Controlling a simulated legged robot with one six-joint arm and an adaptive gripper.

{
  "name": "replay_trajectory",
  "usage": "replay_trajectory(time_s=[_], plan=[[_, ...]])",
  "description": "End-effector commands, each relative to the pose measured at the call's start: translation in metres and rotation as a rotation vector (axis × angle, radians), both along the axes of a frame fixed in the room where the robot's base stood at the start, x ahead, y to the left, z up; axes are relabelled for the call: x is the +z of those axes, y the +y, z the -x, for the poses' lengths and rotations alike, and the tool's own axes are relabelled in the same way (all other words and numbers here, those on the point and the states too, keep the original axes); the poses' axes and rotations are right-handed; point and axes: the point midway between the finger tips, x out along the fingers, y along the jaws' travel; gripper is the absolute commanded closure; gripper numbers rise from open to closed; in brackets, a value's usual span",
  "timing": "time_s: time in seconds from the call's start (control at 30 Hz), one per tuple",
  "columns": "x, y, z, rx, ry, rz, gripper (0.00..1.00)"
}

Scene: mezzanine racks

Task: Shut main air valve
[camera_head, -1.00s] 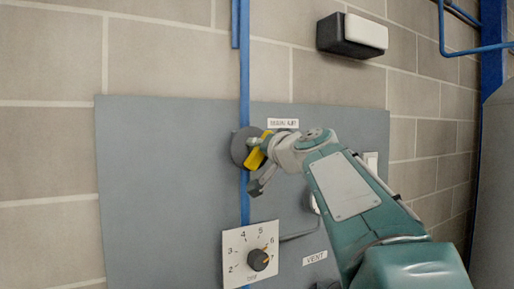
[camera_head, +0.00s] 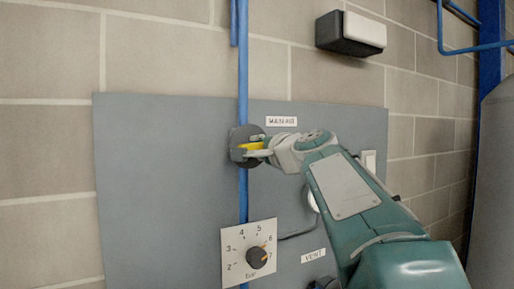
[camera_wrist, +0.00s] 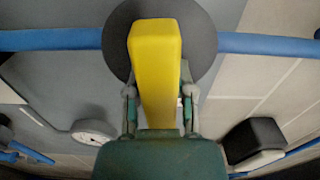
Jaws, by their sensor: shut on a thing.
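The main air valve has a dark round body (camera_head: 239,143) on the vertical blue pipe, beside the "MAIN AIR" label (camera_head: 282,121). Its yellow handle (camera_head: 251,146) lies roughly horizontal in the head view, across the pipe's line. In the wrist view the yellow handle (camera_wrist: 155,65) runs between my two fingers, with the dark valve disc (camera_wrist: 118,35) behind it. My gripper (camera_head: 262,153) is shut on the handle. In the wrist view, one finger of my gripper (camera_wrist: 158,108) lies on each side of it. Part of the handle is hidden by my gripper.
The blue pipe (camera_head: 243,75) runs up the grey panel (camera_head: 165,190). A pressure dial plate (camera_head: 236,262) with a black knob sits below. A "VENT" label (camera_head: 313,255) is lower right. A black and white box (camera_head: 352,33) is on the brick wall above. A round gauge (camera_wrist: 92,132) shows in the wrist view.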

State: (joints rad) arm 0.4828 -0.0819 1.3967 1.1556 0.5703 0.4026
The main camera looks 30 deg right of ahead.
Motion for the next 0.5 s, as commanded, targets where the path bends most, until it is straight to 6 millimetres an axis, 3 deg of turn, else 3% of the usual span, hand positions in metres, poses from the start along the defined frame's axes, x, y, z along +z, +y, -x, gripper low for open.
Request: replay_trajectory(time_s=[0.5], plan=[[-0.0056,-0.0012,-0.0016,-0.001,0.012,-0.1,1.0]])
